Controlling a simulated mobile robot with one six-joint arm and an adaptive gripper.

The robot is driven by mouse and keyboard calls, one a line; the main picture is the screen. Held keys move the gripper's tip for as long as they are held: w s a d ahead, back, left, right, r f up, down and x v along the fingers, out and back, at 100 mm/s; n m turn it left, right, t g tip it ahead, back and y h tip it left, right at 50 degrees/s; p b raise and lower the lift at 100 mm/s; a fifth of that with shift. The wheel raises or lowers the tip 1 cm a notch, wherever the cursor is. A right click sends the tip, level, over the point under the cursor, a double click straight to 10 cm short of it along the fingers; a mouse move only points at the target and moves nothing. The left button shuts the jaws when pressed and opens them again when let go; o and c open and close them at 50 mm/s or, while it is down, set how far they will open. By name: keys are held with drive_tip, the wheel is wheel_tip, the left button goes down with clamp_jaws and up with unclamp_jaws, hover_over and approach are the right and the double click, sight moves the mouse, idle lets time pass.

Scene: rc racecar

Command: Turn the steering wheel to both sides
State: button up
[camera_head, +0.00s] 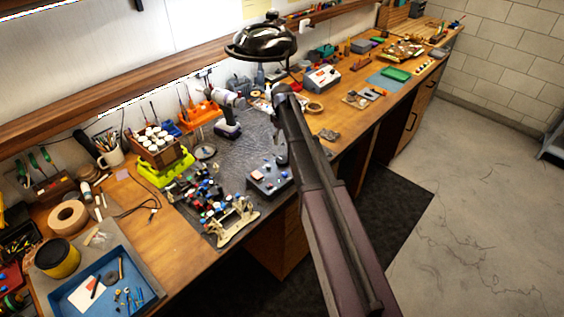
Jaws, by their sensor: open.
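A partly built RC car (215,200) lies on the dark work mat (250,140), with several red, blue and black parts and a pale frame at its near end. Right of it is a dark flat box (268,179) with small light and blue parts on top. I cannot make out a steering wheel for certain at this size. My arm reaches over the bench from the lower right. My gripper (280,158) is open and mostly hidden behind the arm; a small grey part shows just above the dark box. Contact cannot be told.
A black domed lamp (262,40) hangs above the mat near my arm's far end. A cordless drill (226,112), a yellow-green stand (168,170) and a wooden rack of white pots (160,148) stand behind the car. A blue tray (140,285) is at lower left.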

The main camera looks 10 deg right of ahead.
sight(282, 160)
drive_tip(key=shift+f+b, duration=5.3)
drive_tip(key=shift+f, duration=0.3)
drive_tip(key=c, duration=1.1)
